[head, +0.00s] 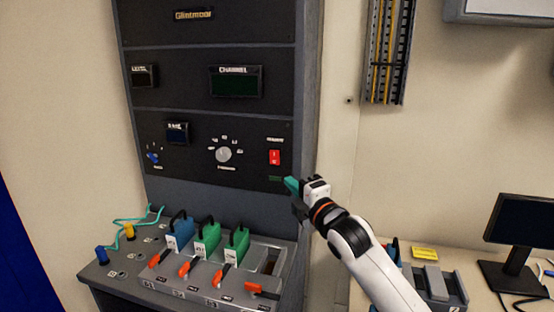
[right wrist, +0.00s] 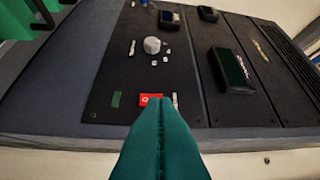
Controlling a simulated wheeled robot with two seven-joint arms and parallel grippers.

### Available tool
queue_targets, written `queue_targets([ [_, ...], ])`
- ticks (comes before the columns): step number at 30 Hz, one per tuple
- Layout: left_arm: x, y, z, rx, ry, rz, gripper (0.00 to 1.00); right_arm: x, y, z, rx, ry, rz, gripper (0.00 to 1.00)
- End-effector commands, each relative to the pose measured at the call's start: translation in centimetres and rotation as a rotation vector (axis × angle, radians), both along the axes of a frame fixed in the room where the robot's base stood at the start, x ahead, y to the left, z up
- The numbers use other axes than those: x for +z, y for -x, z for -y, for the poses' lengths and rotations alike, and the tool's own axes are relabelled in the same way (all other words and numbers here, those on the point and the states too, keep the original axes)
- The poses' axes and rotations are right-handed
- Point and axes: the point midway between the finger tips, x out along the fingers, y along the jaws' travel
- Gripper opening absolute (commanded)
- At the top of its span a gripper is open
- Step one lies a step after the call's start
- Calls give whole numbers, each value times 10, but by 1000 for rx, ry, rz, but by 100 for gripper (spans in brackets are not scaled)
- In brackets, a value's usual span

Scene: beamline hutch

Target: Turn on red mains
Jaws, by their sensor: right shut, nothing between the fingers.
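The red mains switch (head: 274,157) is a small red rocker with white marks at the right of the lower black panel (head: 190,170). In the right wrist view the red switch (right wrist: 150,98) shows just beyond the fingertips, partly hidden by them. My right gripper (head: 291,185) has teal fingers, shut and empty, a little below and right of the switch in the head view. Its fingers (right wrist: 162,108) point toward the panel in the right wrist view. I cannot tell whether they touch it. My left gripper is not in view.
A grey selector knob (head: 223,155) and a blue knob (head: 153,158) are left of the switch. Below, a sloped console (head: 125,285) holds blue and green handled blocks (head: 208,238) and orange levers (head: 190,266). A monitor (head: 525,235) stands at right.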

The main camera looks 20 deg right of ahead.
Motion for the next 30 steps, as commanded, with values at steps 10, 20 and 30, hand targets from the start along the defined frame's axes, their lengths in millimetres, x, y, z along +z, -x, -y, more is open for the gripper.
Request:
queue_targets([
  [10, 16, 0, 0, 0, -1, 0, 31, 8, -50, -10, 0, -5, -3, 0],
  [20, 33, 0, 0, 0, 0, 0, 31, 13, -109, -11, -2, -1, -3, 0],
  [30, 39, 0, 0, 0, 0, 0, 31, 14, -130, 3, -1, -1, -1, 0],
])
